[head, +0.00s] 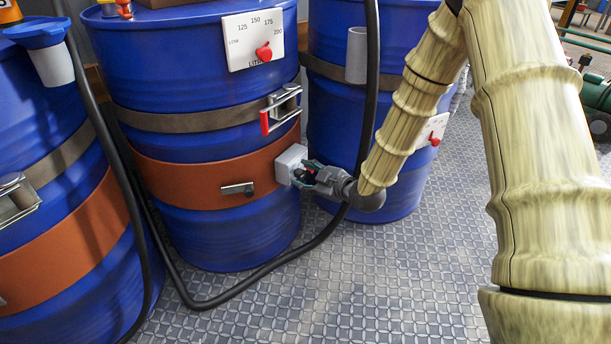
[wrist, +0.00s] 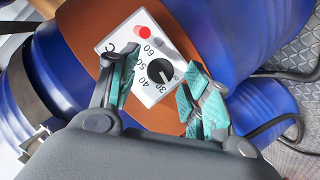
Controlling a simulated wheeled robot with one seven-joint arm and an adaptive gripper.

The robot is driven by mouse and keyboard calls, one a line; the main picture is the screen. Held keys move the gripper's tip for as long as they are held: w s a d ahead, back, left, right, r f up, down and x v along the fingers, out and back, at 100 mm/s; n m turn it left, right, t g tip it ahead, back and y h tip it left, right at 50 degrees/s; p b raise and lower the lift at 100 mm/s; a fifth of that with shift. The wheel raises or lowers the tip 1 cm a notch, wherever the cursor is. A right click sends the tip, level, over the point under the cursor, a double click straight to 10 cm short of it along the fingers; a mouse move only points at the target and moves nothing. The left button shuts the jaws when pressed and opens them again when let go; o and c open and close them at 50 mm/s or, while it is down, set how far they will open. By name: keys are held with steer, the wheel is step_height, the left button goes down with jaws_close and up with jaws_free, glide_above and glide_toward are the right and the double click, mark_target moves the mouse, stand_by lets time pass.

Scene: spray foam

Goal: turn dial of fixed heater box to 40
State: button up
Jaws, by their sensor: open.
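The heater box (head: 290,161) is a small pale box on the orange-brown band of the middle blue drum. In the wrist view its white face (wrist: 113,40) shows a black round dial (wrist: 159,70), the numbers 30, 40, 50 and 60, and a red round spot. A light mark on the dial appears to point right, near the 30 side and away from 40; the exact reading is unclear. My gripper (wrist: 160,68) is open, with teal-padded fingers on either side of the dial. Contact with the dial cannot be told. In the head view my gripper (head: 308,174) is at the box.
A red clamp handle (head: 264,122) sits above the orange-brown band (head: 200,187). A white scale plate (head: 253,40) with a red knob is higher on the drum. A black hose (head: 240,285) loops along the floor. Blue drums stand on both sides; the front right floor is clear.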

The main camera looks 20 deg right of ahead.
steer(key=v, duration=1.1)
steer(key=shift+s, duration=0.1)
